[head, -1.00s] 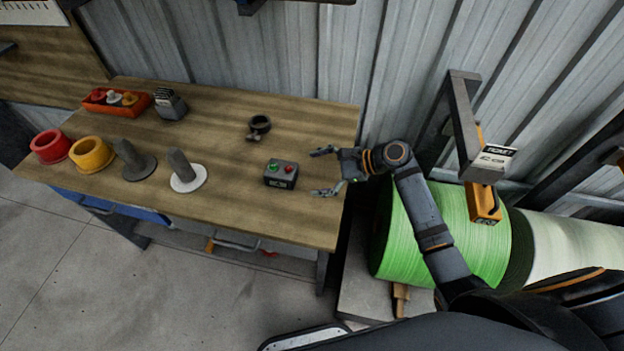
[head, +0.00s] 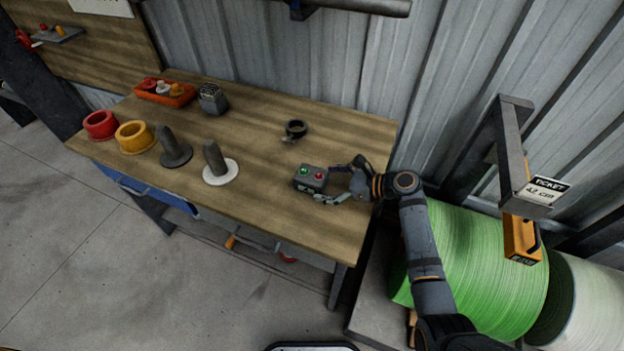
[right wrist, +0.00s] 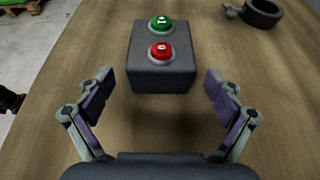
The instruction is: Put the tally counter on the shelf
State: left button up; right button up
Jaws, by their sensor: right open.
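A dark grey box with a green and a red button (head: 311,178), which I take to be the tally counter, sits upright near the right end of the wooden workbench. It also shows in the right wrist view (right wrist: 160,62), ahead of the fingers. My right gripper (head: 332,184) is open at bench height, its fingertips at the box's right end. In the right wrist view the fingers stand apart on either side of the box's near end, with gaps showing. A small grey shelf (head: 62,37) with small coloured items is on the wall panel at upper left. My left gripper is not in view.
The workbench (head: 260,200) also bears a black ring-shaped thing (head: 295,129), two posts on round bases (head: 219,165), red and yellow rings (head: 134,137), an orange tray (head: 165,92) and a grey block (head: 212,99). A green roll (head: 480,265) and a ticket stand (head: 510,150) are at right.

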jog(key=x, duration=0.3)
jog(key=shift+w+a+f, duration=0.1)
jog(key=shift+w+a, duration=0.05)
jog(key=shift+c, duration=1)
jog(key=c, duration=1.4)
